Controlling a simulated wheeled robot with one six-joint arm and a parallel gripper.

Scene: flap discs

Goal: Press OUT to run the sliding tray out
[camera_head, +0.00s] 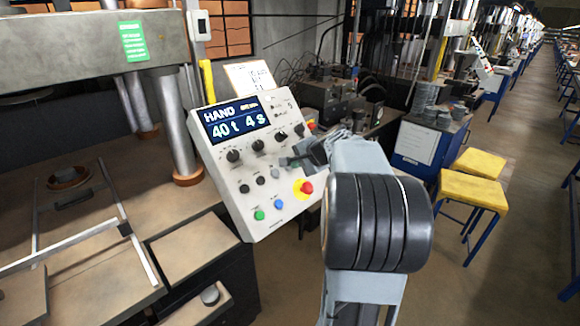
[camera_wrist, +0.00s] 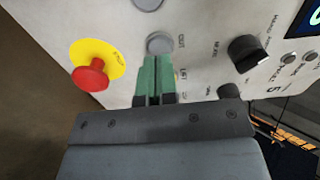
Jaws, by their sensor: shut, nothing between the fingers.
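The sloped control panel (camera_head: 243,165) stands in the middle of the head view, its display reading HAND, 40 t and 4 s. My gripper (camera_head: 284,162) is in front of the panel's right part. In the wrist view my gripper's green fingertips (camera_wrist: 158,60) are closed together and empty. They are just below a round grey button (camera_wrist: 160,43) with the label OUT beside it. I cannot tell whether they touch it. A flat bed with metal rails (camera_head: 97,225) lies at left; I cannot tell which part is the sliding tray.
A red stop button (camera_wrist: 90,74) on a yellow disc sits left of my fingers in the wrist view. A black knob (camera_wrist: 247,53) is to the right. Green (camera_head: 259,215) and blue (camera_head: 279,204) buttons are low on the panel. Yellow stools (camera_head: 472,190) stand at right.

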